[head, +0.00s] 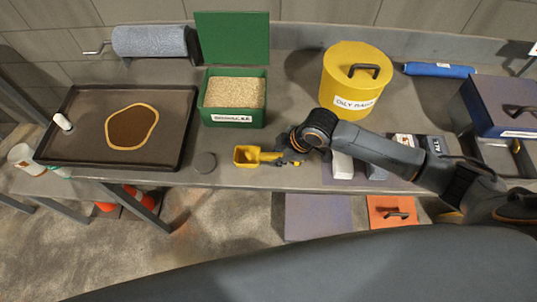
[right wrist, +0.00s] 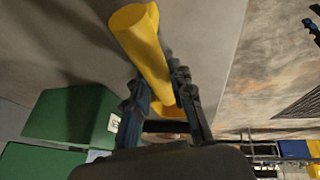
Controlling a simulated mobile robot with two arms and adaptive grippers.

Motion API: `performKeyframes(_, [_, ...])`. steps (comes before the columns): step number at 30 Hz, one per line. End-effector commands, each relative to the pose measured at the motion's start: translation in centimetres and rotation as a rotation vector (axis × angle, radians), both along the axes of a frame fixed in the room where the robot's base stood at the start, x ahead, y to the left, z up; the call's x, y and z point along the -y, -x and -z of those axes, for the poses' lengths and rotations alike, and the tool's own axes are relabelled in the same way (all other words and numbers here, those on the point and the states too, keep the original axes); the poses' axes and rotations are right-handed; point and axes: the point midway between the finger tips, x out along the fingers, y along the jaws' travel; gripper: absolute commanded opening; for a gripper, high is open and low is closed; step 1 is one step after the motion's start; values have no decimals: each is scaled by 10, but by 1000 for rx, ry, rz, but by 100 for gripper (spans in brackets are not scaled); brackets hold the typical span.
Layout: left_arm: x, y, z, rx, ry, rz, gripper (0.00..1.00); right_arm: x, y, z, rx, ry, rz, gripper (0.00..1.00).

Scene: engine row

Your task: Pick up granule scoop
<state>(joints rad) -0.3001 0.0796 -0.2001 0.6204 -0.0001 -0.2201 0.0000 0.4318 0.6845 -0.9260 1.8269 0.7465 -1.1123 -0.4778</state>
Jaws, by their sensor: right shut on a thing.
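The yellow granule scoop (head: 247,155) is at the front edge of the bench, its open bowl pointing left in the head view. My right gripper (head: 291,157) is shut on its handle end. In the right wrist view the scoop (right wrist: 145,45) extends out from between the two fingers (right wrist: 168,100). I cannot tell whether the scoop touches the bench or is slightly above it. The green bin of pale granules (head: 234,92) stands behind the scoop, its lid (head: 232,37) raised. My left gripper is not in view.
A dark tray (head: 60,145) with a brown spill (head: 132,127) lies at left. A yellow oily-rags can (head: 345,85) stands behind my right arm. A blue box (head: 500,100) is at right. Small boxes (head: 343,165) sit beneath the arm.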

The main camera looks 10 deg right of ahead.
Motion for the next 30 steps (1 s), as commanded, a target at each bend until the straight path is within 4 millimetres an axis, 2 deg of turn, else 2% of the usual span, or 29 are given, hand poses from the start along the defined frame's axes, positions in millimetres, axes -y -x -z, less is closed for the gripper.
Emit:
performKeyframes(5, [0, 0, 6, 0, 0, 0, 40, 0, -1, -7, 4, -1, 0, 0])
performKeyframes(8, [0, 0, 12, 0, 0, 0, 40, 0, -2, -20, 5, -1, -2, 0])
performKeyframes(10, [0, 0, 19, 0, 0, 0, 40, 0, -3, -37, 10, -2, -2, 0])
performKeyframes(18, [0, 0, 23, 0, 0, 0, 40, -8, 57, -99, 5, -2, -6, 0])
performKeyframes(25, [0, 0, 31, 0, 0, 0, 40, -16, 117, -124, 3, -2, -5, 0])
performKeyframes(26, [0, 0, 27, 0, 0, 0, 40, -16, 121, -129, 1, -1, -2, 0])
performKeyframes(27, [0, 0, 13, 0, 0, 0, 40, -15, 124, -135, -3, 1, 1, 0])
performKeyframes(30, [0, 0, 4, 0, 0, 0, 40, -16, 131, -136, -4, 1, 1, 0])
